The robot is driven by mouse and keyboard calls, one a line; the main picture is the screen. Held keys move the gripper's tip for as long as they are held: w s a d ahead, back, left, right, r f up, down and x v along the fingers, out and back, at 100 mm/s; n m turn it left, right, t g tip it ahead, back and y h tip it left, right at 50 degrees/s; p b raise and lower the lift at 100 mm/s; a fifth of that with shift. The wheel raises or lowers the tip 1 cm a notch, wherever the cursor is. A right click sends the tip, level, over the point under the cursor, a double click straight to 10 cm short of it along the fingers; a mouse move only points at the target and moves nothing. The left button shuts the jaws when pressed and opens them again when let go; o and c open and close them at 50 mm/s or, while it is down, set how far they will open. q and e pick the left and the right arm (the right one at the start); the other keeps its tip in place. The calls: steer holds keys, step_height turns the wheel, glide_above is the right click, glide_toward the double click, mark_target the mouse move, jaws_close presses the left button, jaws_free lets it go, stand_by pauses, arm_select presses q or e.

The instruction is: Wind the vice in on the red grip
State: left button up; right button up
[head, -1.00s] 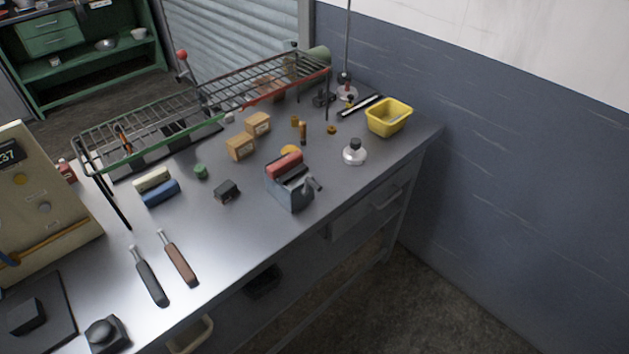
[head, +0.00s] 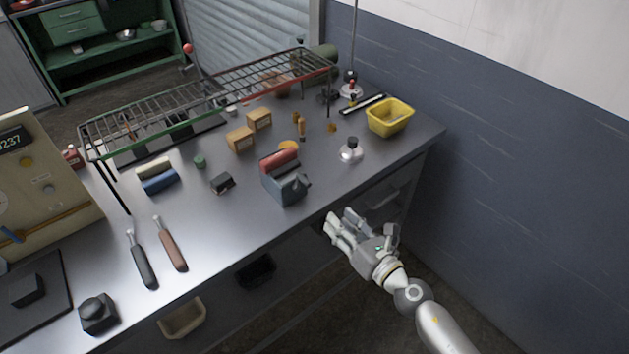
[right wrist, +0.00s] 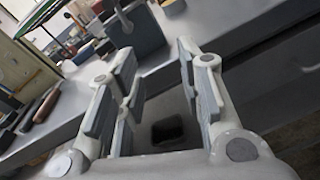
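The small blue-grey vice (head: 288,188) stands near the front edge of the bench. The red grip (head: 279,160) lies along the top of the vice, toward its back; I cannot tell whether the jaws touch it. The vice's crank handle (head: 303,184) is on its front right side. My right gripper (head: 338,218) is in front of the bench edge, below and to the right of the vice, apart from it. In the right wrist view its fingers (right wrist: 155,62) are spread and empty, with the vice (right wrist: 136,32) beyond them. My left gripper is not in view.
The steel bench (head: 215,235) has a wire rack (head: 205,100) at the back. A white-based flask (head: 350,150) and yellow bin (head: 390,118) stand right of the vice. A small dark block (head: 222,183) is on its left. A drawer (head: 375,195) lies below the front edge.

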mark_target(311, 187)
step_height(311, 187, up, 6)
steer(key=a+n+y, duration=0.2)
steer(key=n, duration=0.3)
steer(key=x, duration=1)
steer(key=shift+a+r, duration=0.1)
steer(key=shift+a, duration=0.1)
jaws_close()
